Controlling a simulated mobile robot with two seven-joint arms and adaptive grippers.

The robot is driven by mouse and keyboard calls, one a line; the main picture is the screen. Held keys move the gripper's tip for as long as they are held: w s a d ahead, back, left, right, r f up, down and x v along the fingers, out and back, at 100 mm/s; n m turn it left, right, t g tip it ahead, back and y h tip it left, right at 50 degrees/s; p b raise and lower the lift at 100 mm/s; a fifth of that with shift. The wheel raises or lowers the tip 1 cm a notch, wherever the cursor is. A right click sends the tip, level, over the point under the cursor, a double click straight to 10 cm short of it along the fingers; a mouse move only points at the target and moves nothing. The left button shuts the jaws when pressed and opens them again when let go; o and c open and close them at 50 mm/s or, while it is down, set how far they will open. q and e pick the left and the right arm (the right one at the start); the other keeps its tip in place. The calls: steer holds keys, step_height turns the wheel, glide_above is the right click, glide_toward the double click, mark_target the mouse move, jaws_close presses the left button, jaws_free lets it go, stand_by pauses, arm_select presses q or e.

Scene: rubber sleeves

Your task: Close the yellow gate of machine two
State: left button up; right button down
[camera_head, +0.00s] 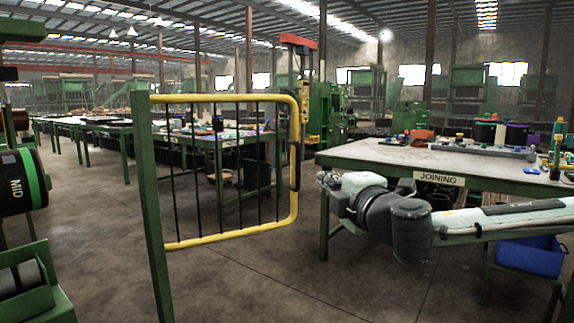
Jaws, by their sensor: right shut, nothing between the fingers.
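The yellow gate (225,239) is a tubular frame with thin black upright bars. Its left side is at a green post (151,210). Its right end stands free of any post and carries a black handle (295,166). My right arm comes in from the right, and my right gripper (326,182) is just right of the gate's free edge, near handle height. The gripper is small in the picture and looks shut and empty. I cannot tell whether it touches the gate. My left gripper is out of view.
A green table (350,155) marked JOINING stands behind my right arm, with parts on it. A blue bin (530,256) is below it. A machine with a black roller (14,183) is at the left edge. The floor in front of the gate is clear.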

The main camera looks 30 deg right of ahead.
steer(key=p, duration=0.3)
glide_toward(299, 163)
steer(key=p+x, duration=0.1)
steer(key=x, duration=0.4)
steer(key=shift+w+p, duration=0.3)
steer(key=shift+p, duration=0.1)
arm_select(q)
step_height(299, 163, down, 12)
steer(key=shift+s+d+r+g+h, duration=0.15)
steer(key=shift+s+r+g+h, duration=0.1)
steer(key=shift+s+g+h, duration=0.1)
arm_select(e)
steer(key=shift+w+d, duration=0.2)
steer(key=shift+w, duration=0.4)
